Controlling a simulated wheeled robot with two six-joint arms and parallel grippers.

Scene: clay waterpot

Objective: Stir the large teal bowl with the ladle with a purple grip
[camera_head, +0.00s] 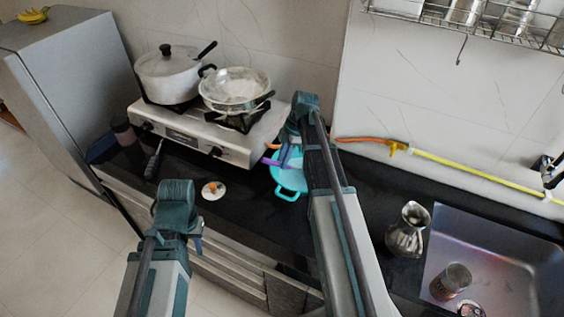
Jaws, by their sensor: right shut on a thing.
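The large teal bowl (287,180) sits on the dark counter, right of the stove, with a handle loop facing the front. My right arm covers its right side. My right gripper (285,158) is over the bowl, shut on the ladle, whose purple grip (269,161) shows at its left side. The rest of the ladle is hidden, so I cannot tell if its head touches the bowl's bottom. My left gripper (199,243) is low in front of the counter's edge, apart from the bowl. Its fingers are mostly hidden behind my arm.
A gas stove (200,132) carries a lidded pot (172,77) and a pan (235,90). A small white plate (213,191) lies on the counter. A metal jug (408,232) stands left of the sink (490,260), which holds a cup (452,281). A yellow hose (470,169) runs along the wall.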

